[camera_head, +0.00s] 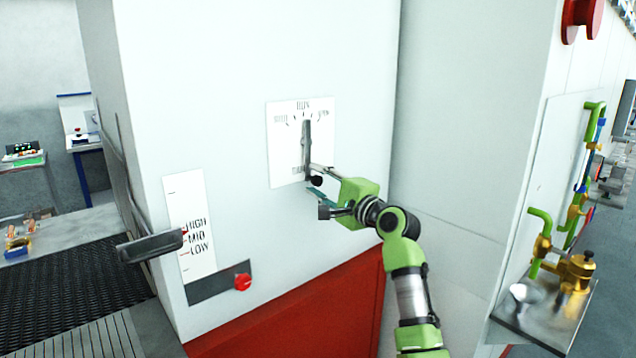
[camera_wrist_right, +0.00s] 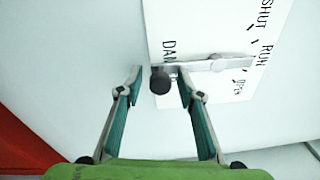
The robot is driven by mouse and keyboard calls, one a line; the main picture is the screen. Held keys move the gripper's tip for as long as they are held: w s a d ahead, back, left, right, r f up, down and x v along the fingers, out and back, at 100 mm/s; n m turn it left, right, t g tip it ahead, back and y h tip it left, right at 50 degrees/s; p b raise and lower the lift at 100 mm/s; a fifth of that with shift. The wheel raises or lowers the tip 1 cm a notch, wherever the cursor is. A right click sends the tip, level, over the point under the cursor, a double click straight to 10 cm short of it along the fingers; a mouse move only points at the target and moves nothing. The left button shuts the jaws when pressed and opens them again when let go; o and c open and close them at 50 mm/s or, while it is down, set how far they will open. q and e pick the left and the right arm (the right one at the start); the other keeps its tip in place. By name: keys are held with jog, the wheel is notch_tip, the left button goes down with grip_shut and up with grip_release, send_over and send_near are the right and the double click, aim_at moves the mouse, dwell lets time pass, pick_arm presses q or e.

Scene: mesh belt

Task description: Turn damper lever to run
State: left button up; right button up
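The damper lever (camera_head: 306,145) is a grey bar on a white plate (camera_head: 276,170) on the pale cabinet wall. Its pointer end is up, close to the RUN mark, between SHUT on the left and OPEN on the right. A black knob (camera_head: 317,181) is at its lower end. The right wrist view shows the lever (camera_wrist_right: 215,65) and knob (camera_wrist_right: 160,83) too. My right gripper (camera_head: 312,180) is open, its fingers on either side of the knob. The right-hand finger in the wrist view is close to the knob; contact is unclear. My left gripper is out of view.
A dark handle (camera_head: 150,246) juts out beside a HIGH/MID/LOW scale (camera_head: 183,200). A red knob (camera_head: 243,282) sits below on a dark strip. Green pipes and brass valves (camera_head: 575,270) stand at the right. The wall around the plate is clear.

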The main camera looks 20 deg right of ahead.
jog(key=v, duration=1.2)
dwell(0.5)
